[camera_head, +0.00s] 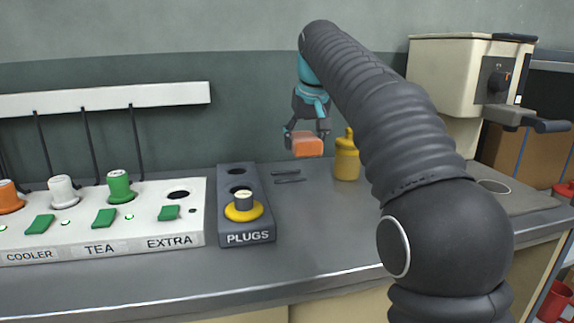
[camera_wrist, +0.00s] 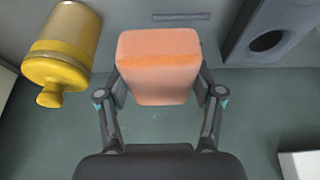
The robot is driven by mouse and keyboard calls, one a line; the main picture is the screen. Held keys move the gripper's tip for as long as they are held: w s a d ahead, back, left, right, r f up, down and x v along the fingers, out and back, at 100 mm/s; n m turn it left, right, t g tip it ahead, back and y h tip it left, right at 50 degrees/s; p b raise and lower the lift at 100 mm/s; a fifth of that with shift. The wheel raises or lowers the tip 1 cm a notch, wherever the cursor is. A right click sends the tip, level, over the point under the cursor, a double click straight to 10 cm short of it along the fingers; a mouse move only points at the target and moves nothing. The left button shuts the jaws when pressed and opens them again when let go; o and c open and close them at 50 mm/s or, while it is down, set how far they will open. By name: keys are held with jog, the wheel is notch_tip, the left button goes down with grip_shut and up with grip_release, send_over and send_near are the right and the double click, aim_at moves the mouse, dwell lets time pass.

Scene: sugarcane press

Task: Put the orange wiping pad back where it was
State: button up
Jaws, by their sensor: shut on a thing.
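The orange wiping pad (camera_head: 307,146) is a small orange block. My gripper (camera_head: 307,136) is shut on it and holds it in the air above the grey counter. In the wrist view the pad (camera_wrist: 158,68) sits between the two fingers of my gripper (camera_wrist: 160,92). Two short dark strips (camera_head: 287,177) lie on the counter below the pad, between the plugs block and the yellow bottle. One dark strip (camera_wrist: 181,16) also shows beyond the pad in the wrist view.
A yellow bottle (camera_head: 346,158) stands right of the pad, also close in the wrist view (camera_wrist: 65,45). The dark PLUGS block (camera_head: 233,182) and white switch panel (camera_head: 100,235) stand left. A cream machine (camera_head: 450,85) stands right. The front counter (camera_head: 310,240) is clear.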

jog(key=w+a+f, duration=0.2)
jog(key=a, duration=0.1)
jog(key=shift+a+f, duration=0.3)
jog(key=shift+f+b, duration=0.85)
jog(key=shift+f, duration=1.15)
jog(key=shift+f, duration=0.15)
jog(key=o, duration=1.2)
jog(key=shift+r, duration=0.3)
jog(key=p+v, duration=0.3)
jog(key=v, duration=0.8)
jog(key=shift+s+r, duration=0.15)
jog(key=shift+r, duration=0.2)
